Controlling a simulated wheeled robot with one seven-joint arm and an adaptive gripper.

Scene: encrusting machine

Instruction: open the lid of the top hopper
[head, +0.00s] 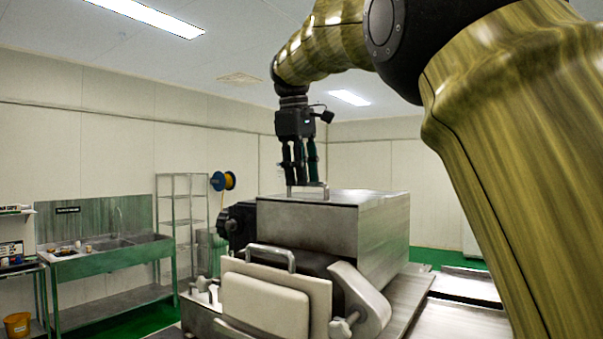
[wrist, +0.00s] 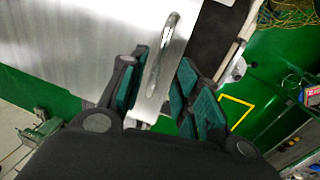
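The top hopper (head: 310,225) is a brushed-steel box on the machine, and its flat lid (head: 355,196) lies closed on top. A metal bar handle (head: 307,191) stands up on the lid near its left end. My gripper (head: 305,182) points down over this handle from above. In the wrist view, my gripper (wrist: 165,90) has its green-padded fingers apart, one on each side of the handle (wrist: 162,62). I see gaps between the pads and the handle. The lid (wrist: 90,40) fills the upper left of that view.
A pale front block with a second handle (head: 270,256) sits below the hopper, with a steel lever (head: 360,300) at its right. A sink bench (head: 105,258) and wire shelf (head: 182,215) stand at the left. Open air surrounds the space above the lid.

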